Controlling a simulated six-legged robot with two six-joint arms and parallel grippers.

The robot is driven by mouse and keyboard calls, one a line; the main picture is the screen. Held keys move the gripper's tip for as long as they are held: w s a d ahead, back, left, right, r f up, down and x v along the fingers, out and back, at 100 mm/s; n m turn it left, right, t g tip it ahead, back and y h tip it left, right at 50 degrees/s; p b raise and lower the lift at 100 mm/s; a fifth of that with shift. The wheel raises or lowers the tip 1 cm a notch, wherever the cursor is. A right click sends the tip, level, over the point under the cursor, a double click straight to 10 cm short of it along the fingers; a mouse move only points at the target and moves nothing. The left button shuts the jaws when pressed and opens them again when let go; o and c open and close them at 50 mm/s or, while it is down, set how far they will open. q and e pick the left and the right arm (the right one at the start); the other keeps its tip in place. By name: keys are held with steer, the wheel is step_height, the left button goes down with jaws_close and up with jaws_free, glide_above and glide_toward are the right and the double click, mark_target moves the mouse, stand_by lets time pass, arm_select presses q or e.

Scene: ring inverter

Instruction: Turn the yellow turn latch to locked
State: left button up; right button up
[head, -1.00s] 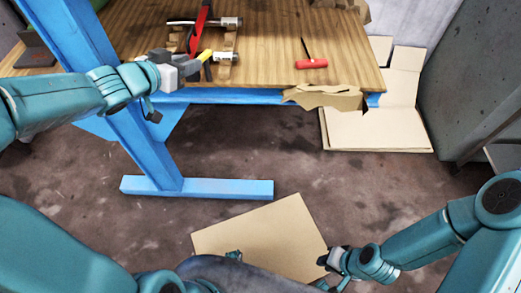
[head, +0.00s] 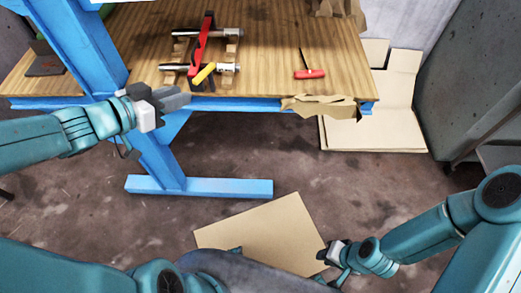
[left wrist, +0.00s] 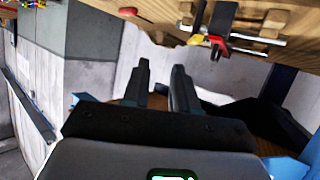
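The yellow latch handle (head: 203,74) sits at the near end of a red bar (head: 200,42) on the wooden table, slanting up to the right. The red bar crosses two silver cylinders resting on wooden supports. My left gripper (head: 178,98) is in front of the table edge, below and left of the handle, apart from it. In the left wrist view its fingers (left wrist: 161,68) are parted and empty, and the yellow handle (left wrist: 197,40) shows beyond them. My right gripper (head: 322,252) is low over the floor, far from the latch; its finger gap is unclear.
A red-handled tool (head: 309,73) lies to the right on the tabletop (head: 270,60). Torn cardboard (head: 320,106) hangs over the front edge. A blue post (head: 85,45) rises left of the latch. Cardboard sheets (head: 265,235) lie on the floor.

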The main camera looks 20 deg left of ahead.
arm_select(q)
steer(key=w+d+f+n+g+h+p, duration=0.1)
steer(key=w+d+f+n+g+p, duration=0.15)
steer(key=w+d+f, duration=0.85)
steer(key=s+d+f+n+g+y, duration=0.1)
steer(key=s+d+f+g, duration=0.1)
steer(key=f, duration=0.4)
steer(key=s+d+f+n+g+y, duration=0.1)
steer(key=s+d+f+g, duration=0.2)
steer(key=d+f+g, duration=0.1)
steer(key=shift+d+f+g+y, duration=0.15)
steer(key=shift+f+g+y, duration=0.15)
steer(key=shift+f+g, duration=0.65)
